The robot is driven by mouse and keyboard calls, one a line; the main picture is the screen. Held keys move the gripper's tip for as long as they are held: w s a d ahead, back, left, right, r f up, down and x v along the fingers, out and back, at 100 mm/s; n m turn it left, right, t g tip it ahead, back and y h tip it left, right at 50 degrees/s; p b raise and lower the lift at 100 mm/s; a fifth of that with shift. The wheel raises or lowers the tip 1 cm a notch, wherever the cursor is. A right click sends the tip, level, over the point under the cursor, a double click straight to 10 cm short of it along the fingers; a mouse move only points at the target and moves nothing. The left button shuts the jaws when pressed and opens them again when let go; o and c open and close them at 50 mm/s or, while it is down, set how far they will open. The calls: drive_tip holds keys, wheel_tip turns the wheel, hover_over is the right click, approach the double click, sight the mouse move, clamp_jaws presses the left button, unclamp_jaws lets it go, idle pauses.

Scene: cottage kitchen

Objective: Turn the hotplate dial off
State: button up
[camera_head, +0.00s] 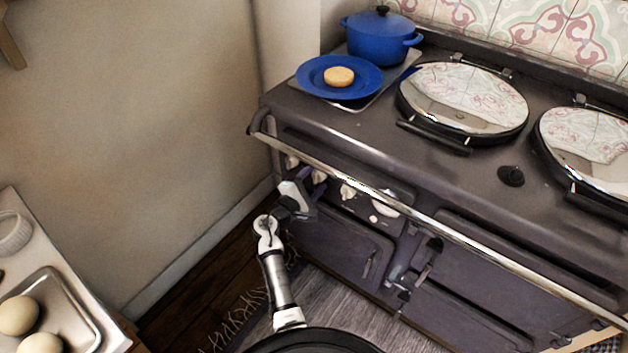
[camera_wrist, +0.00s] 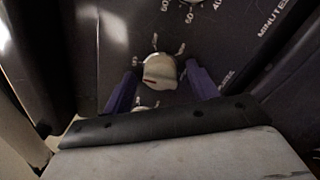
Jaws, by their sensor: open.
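The range cooker's front panel carries several cream dials below the rail. In the head view, one dial (camera_head: 319,176) is right by my gripper (camera_head: 308,187), and another dial (camera_head: 347,191) is further right. In the wrist view, a cream dial (camera_wrist: 160,71) sits between the two purple fingers of my gripper (camera_wrist: 163,75). The fingers are open, one on either side of it; I cannot tell whether they touch it. A second dial (camera_wrist: 143,108) is mostly hidden by my gripper's body. Which dial is the hotplate one is not readable.
A chrome rail (camera_head: 400,202) runs above the dials, close over my gripper. A larger timer knob (camera_head: 386,206) is to the right. On top are a blue pot (camera_head: 380,40), a blue plate (camera_head: 312,76) with a round bun (camera_head: 339,77), and a lidded hotplate (camera_head: 462,98). The wall is left.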

drive_tip(key=b+v, duration=0.2)
drive_tip(key=v, duration=1.1)
drive_tip(key=shift+s+a+b, duration=0.25)
drive_tip(key=shift+s+b, duration=0.1)
